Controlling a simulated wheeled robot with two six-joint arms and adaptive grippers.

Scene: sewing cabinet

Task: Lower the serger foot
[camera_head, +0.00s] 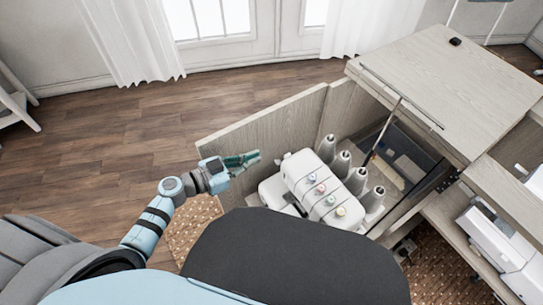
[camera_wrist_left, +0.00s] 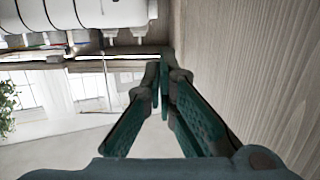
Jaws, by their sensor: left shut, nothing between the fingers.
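The white serger (camera_head: 318,190) stands in the open cabinet well, with coloured dials on its top and several grey thread cones behind it. The serger foot cannot be made out in either view. My left gripper (camera_head: 254,158) is shut and empty, just left of the serger and apart from it, beside the wooden cabinet panel. In the left wrist view its green fingers (camera_wrist_left: 164,72) meet at the tips. My right gripper is not in view.
The raised cabinet panel (camera_head: 265,128) stands close behind my left gripper and fills the right of the left wrist view (camera_wrist_left: 245,60). The wooden cabinet top (camera_head: 470,85) lies to the right. A white machine (camera_head: 500,245) sits on the lower right shelf.

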